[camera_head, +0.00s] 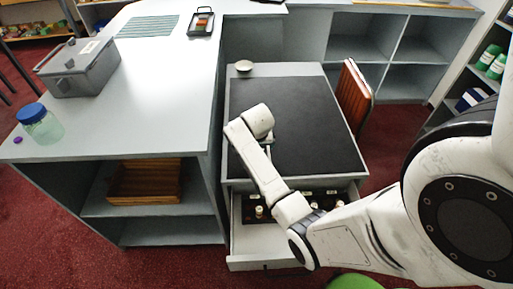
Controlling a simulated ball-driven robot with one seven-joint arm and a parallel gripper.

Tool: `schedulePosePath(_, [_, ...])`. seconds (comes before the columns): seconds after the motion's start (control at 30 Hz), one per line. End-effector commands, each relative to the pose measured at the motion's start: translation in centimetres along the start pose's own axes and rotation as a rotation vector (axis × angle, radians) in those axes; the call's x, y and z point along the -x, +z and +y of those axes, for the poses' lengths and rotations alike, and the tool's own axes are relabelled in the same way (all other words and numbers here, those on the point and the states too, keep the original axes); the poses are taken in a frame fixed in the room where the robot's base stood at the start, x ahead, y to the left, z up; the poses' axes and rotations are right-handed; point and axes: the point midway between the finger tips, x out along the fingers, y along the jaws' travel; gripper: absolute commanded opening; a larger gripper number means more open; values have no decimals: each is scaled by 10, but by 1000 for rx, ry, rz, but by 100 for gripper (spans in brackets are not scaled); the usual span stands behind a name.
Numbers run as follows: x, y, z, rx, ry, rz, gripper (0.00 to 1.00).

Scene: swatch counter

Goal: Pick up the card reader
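I cannot pick out a card reader with certainty in the head view; my arm covers part of the black-topped cabinet and its open drawer. My arm reaches in from the right, and its white wrist is above the black top (310,110). My gripper's fingers are hidden or too small to make out, so I cannot tell whether they are open or hold anything. The open drawer (240,262) below the top holds a black insert with several small pale-topped items, partly behind my arm.
The pale counter (165,75) on the left bears a grey box (80,75), a blue-lidded jar (38,122), a striped mat (148,26) and a small dark tray (201,30). A small bowl (244,66) sits at the cabinet's back edge. A brown folding panel (354,95) stands right.

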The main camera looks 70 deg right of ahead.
Motion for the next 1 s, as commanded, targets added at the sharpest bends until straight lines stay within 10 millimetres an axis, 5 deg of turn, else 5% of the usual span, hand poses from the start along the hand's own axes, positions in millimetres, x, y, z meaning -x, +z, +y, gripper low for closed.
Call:
schedulePosePath(0.23, [-1, 0, 0, 0, 0, 0, 99])
schedulePosePath(0.87, [-1, 0, 0, 0, 1, 0, 39])
schedulePosePath(1.0, [0, 0, 0, 0, 0, 1, 36])
